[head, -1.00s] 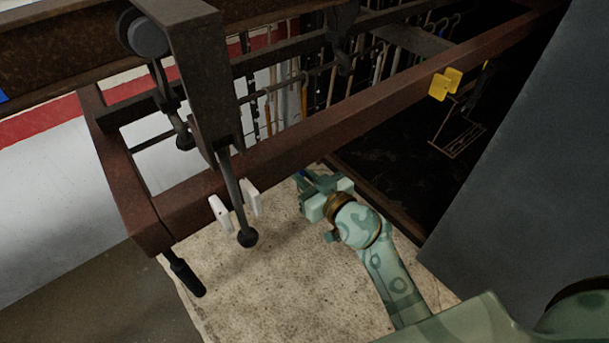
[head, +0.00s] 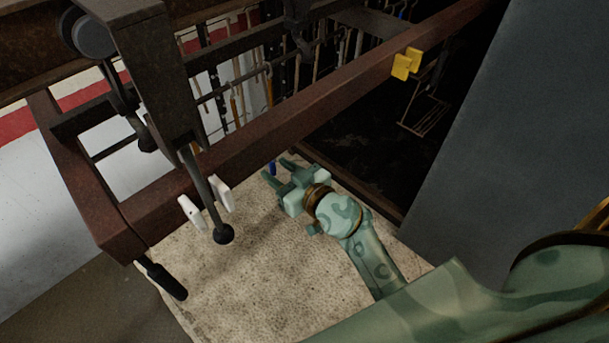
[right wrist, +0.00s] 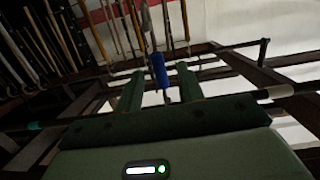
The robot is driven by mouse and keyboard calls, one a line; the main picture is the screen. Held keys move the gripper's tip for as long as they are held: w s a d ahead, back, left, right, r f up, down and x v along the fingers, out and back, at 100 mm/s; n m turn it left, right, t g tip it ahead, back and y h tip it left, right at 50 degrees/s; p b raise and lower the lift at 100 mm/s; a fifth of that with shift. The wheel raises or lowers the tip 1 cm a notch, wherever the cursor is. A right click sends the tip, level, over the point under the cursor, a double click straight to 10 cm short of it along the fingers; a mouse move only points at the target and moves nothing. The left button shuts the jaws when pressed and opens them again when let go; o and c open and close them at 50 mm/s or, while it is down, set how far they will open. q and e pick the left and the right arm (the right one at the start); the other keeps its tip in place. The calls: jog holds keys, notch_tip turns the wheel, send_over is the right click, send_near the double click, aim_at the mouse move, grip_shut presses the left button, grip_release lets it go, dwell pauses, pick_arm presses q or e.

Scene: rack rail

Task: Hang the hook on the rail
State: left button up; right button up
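A slim item with a blue handle (right wrist: 159,72) shows between and beyond my right fingers in the right wrist view, with a gap on each side. It is probably the hook, but its upper end is not clear. My right gripper (head: 278,171) is open just below the rusty beam. Its fingers also show in the right wrist view (right wrist: 160,85). A thin dark rail (head: 228,90) with several hanging tools runs behind the beam. My left gripper is not in view.
The rusty beam (head: 300,112) crosses above my right gripper. A dark lever with a ball end (head: 222,233) and white pads (head: 190,212) hang at left. A yellow clip (head: 405,64) sits on the beam. A large grey panel (head: 510,130) stands at right.

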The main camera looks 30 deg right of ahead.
jog(key=b+v, duration=0.1)
jog(key=v, duration=1.4)
jog(key=shift+b, duration=0.3)
